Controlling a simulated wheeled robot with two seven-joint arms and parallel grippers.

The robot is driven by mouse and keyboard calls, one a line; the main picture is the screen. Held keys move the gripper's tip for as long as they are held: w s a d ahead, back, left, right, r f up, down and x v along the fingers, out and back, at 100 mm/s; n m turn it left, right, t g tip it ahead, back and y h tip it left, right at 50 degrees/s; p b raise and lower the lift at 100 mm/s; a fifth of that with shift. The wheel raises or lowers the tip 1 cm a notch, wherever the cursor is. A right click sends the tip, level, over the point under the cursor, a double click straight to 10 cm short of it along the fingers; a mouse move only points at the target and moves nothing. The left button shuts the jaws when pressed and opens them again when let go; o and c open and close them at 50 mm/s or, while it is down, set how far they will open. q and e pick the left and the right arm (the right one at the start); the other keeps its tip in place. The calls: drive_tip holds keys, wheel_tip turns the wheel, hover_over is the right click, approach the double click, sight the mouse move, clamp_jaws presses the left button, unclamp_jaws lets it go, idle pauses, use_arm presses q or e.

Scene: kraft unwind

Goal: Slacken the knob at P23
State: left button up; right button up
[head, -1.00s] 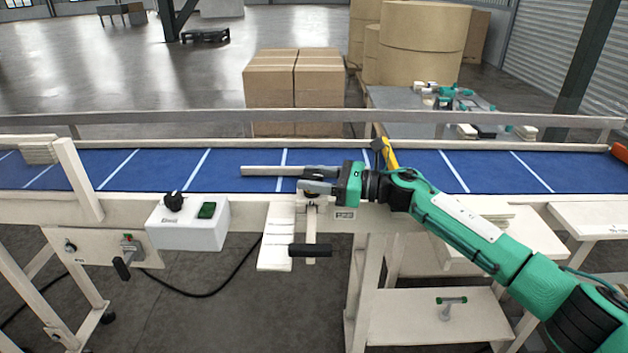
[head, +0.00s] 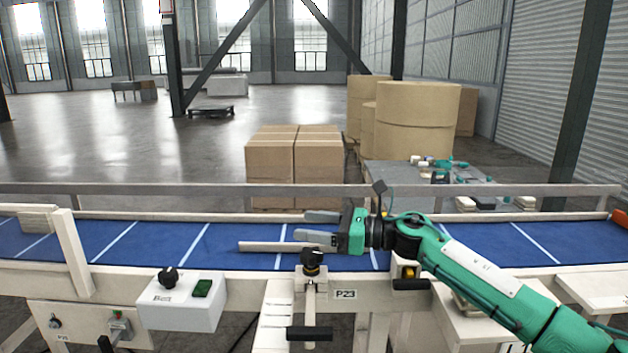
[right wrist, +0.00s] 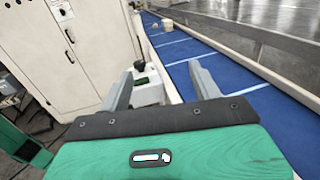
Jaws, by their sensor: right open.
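The black knob (head: 312,256) at P23 tops a pale clamp on the near rail of the conveyor, left of the P23 label (head: 345,294). A pale bar with a black crosswise handle (head: 310,333) hangs below it. My right gripper (head: 314,227) is open and empty, its fingers pointing left. In the head view it shows just above the knob, apart from it. The right wrist view also shows the open fingers (right wrist: 160,72), with the control box (right wrist: 150,94) beyond; the P23 knob is not visible there. My left gripper is out of view.
A pale guide bar (head: 268,246) lies over the blue belt (head: 140,245) behind the knob. A white control box (head: 182,303) with a black dial and green button stands to the left. Another black handle (head: 411,284) sits right of the label, below my right arm.

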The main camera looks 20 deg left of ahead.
sight(314, 252)
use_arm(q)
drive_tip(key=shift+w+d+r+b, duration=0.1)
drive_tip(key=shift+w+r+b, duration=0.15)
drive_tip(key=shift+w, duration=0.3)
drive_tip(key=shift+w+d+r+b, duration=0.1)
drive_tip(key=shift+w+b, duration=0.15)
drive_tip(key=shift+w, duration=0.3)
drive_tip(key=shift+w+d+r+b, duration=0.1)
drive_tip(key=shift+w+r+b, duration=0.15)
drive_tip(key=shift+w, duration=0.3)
use_arm(e)
wheel_tip(314, 252, up, 12)
drive_tip(key=shift+r, duration=0.2)
